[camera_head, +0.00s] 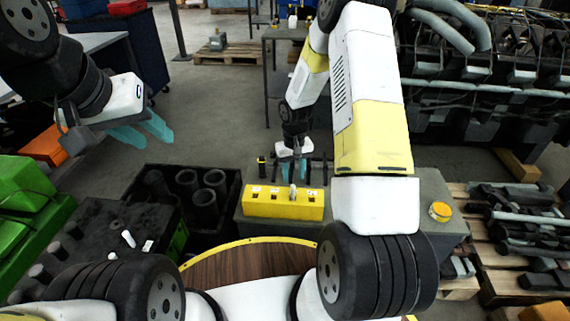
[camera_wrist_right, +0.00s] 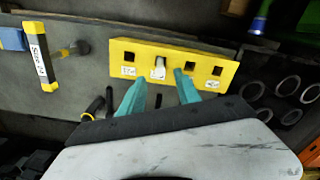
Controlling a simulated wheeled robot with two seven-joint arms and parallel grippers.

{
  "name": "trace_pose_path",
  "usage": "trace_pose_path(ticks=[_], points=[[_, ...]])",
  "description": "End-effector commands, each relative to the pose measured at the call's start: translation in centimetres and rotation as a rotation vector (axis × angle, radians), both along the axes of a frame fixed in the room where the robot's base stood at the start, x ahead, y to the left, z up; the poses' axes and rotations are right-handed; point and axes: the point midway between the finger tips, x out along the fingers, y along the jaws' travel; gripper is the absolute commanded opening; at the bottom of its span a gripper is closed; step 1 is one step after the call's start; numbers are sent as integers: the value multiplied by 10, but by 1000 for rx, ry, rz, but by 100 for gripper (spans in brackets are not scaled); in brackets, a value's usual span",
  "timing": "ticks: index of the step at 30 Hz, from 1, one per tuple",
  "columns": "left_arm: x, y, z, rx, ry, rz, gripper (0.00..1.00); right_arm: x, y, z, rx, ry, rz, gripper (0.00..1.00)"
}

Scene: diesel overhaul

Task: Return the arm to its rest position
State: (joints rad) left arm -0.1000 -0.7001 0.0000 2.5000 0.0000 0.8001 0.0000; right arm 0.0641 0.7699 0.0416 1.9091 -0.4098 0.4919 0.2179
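My right gripper (camera_head: 293,170) hangs from the right arm, fingers down, over the grey bench behind a yellow block. It is open, its two teal fingers apart with nothing between them, as the right wrist view (camera_wrist_right: 160,92) also shows. My left gripper (camera_head: 146,131) is raised at the upper left, clear of any surface, with its teal fingers apart and empty. The yellow block (camera_head: 265,205) has a row of square holes. In the right wrist view the block (camera_wrist_right: 122,58) has a pale piece (camera_wrist_right: 159,68) standing in one hole.
A black crate (camera_head: 232,190) with dark cylinders stands left of the grey bench (camera_head: 432,190). A yellow round part (camera_head: 440,211) sits on the bench's right. A pallet of metal parts (camera_head: 490,262) lies right. Green bins (camera_head: 25,190) are left. A large engine (camera_head: 470,110) stands back right.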

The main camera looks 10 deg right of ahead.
Motion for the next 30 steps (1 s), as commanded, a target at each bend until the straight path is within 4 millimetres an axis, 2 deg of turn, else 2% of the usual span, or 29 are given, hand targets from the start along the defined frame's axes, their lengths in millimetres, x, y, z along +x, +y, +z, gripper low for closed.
trace_pose_path(ticks=[3,14,17,20,23,27,30], points=[[0,0,0,0,0,0,36,0,0,7,1,0,0,39],[0,0,0,0,0,0,36,0,0,9,0,-1,0,39],[0,0,0,0,0,0,36,1,0,25,0,-17,-3,39],[0,0,0,0,0,0,36,-1,-2,62,0,-54,-11,39],[0,0,0,0,0,0,36,-9,-3,113,5,-103,-22,39],[0,0,0,0,0,0,36,-32,-3,182,18,-177,-37,39],[0,0,0,0,0,0,36,-55,-1,225,34,-228,-48,39]])
